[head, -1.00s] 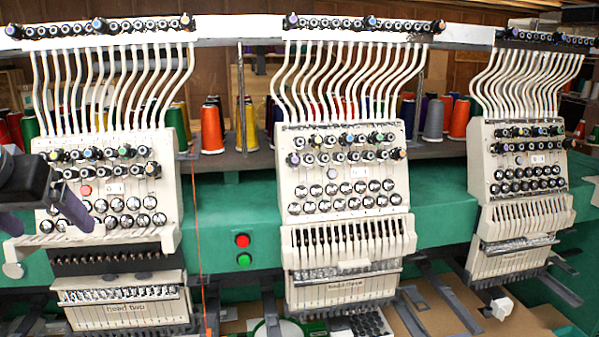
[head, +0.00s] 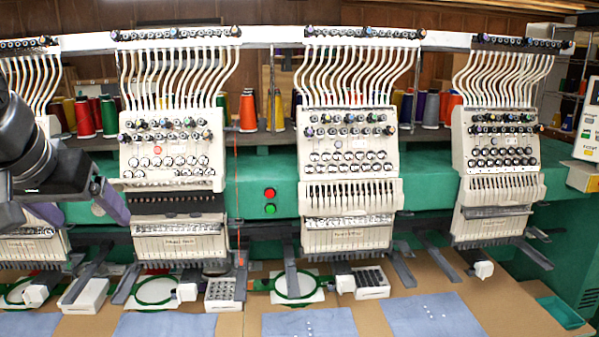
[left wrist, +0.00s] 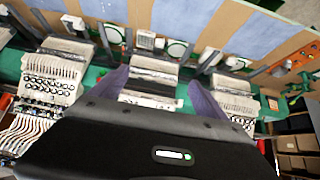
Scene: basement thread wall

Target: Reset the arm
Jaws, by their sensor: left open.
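My left gripper (head: 80,208) shows at the left of the head view, a dark body with two purple fingers spread apart. It is in front of the embroidery machine's left heads and covers part of the far-left one. In the left wrist view the same gripper (left wrist: 158,78) is open, with nothing between its fingers; a white machine head shows beyond the gap. My right gripper is in neither view.
The machine has several white heads, including one in the middle (head: 350,160), on a green beam (head: 440,190). Blue cloth pieces (head: 425,315) lie on a brown table (head: 490,300) with hoops and small white trays (head: 370,284). Thread cones (head: 247,112) stand behind.

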